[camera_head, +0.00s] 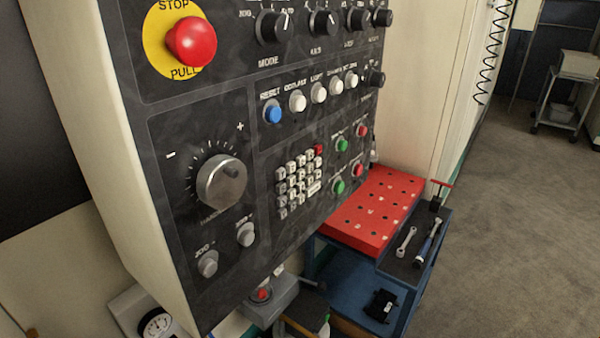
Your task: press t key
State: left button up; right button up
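The keypad (300,182) is a block of small pale keys with one red key at its top right, set in the dark control panel (262,120). The letters on the keys are too small to read, so I cannot tell which is the T key. Neither of my grippers is in view.
The panel carries a red stop button (191,42), a large dial (221,182), a blue button (272,111), and several white, green and red buttons. A cart with a red perforated top (372,212) and tools stands at right. Floor (500,200) is open further right.

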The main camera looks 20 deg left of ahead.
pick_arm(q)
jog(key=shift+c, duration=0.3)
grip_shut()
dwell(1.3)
